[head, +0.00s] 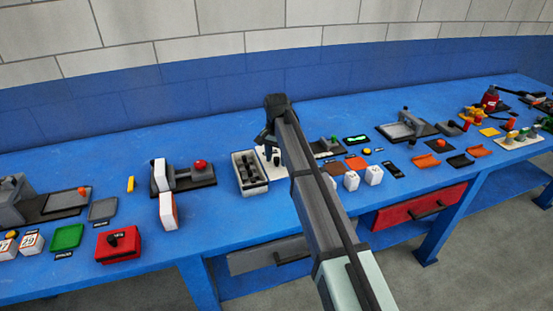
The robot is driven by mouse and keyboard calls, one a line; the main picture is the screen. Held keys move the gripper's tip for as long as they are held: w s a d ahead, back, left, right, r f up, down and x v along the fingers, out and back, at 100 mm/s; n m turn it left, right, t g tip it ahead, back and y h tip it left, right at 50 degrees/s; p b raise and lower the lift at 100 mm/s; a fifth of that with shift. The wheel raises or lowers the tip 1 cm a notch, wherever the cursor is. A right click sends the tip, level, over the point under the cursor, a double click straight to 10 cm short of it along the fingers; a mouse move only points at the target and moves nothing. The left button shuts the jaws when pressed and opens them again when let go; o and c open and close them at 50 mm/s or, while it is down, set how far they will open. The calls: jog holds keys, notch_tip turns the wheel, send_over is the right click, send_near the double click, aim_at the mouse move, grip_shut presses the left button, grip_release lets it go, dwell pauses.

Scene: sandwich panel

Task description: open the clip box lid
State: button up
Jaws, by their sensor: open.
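A red box (119,246) with a black knob on top and a small white label stands near the front edge at the left. It is the likeliest clip box, but the label is too small to read surely. Its top looks closed. My gripper (264,143) is far to the right of it and further back, above the bench by a grey open tray. It is open, small and partly hidden by my arm, and I see nothing held in it.
The grey tray (237,161) holds several dark pieces. A green pad (67,237) lies left of the red box. A fixture with a red knob (200,164) and an orange-and-white block (168,211) stand between box and gripper. The blue bench's (200,240) back strip is mostly clear.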

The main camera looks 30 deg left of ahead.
notch_tip(320, 180, up, 13)
dwell(0.4)
jog(key=shift+f, duration=0.1)
dwell(0.3)
